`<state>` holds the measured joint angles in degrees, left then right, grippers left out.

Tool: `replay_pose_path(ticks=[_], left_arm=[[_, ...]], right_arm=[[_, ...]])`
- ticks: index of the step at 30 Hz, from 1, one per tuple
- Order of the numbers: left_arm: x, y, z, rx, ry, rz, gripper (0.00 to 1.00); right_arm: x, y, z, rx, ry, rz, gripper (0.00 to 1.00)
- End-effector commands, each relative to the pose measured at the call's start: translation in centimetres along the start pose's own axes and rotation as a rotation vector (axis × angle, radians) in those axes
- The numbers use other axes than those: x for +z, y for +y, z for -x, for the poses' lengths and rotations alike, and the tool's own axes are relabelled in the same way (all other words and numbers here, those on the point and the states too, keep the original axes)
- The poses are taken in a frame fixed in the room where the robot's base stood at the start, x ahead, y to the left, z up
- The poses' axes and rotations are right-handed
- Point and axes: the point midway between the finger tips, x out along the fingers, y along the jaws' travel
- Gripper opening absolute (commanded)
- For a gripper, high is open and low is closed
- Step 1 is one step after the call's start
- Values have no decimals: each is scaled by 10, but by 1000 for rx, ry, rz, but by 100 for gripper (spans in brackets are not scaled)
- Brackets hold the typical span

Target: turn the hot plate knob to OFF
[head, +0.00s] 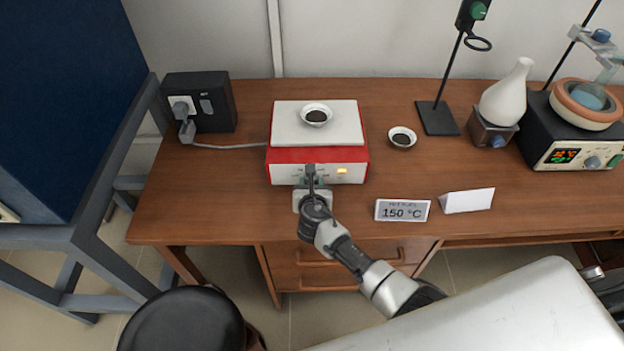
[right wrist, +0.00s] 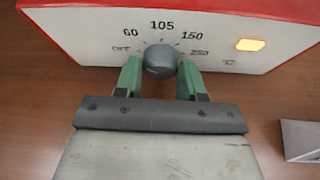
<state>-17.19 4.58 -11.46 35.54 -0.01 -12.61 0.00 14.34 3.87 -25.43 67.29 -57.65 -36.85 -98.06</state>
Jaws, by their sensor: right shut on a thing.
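The hot plate (head: 285,133) has a white top and a red body, and stands on the wooden bench. Its white front panel (right wrist: 90,50) carries a dark grey knob (right wrist: 159,61), with a scale reading OFF, 60, 105, 150 and 250 around it. My right gripper (right wrist: 160,72) is shut on the knob, with a green finger on each side. In the head view this gripper (head: 312,174) covers the knob. I cannot make out a pointer mark on the knob. An amber lamp (right wrist: 250,45) is lit on the panel's right. My left gripper is not in view.
A small dish (head: 317,110) with dark contents sits on the plate; another dish (head: 402,138) stands to its right. A 150 °C sign (head: 403,210) and a folded white card (head: 467,200) stand near the front edge. A black socket box (head: 215,95) is at left.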

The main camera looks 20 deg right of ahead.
Motion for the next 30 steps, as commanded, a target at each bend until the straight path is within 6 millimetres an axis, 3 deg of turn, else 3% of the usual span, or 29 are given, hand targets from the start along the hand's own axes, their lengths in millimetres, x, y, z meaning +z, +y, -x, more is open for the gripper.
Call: replay_pose_path(ticks=[3,15,30], left_arm=[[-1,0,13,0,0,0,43],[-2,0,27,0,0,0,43],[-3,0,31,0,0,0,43]], right_arm=[[4,1,1,-42,0,100,16],[1,4,0,-149,0,357,16],[-1,4,-1,-188,1,452,16]])
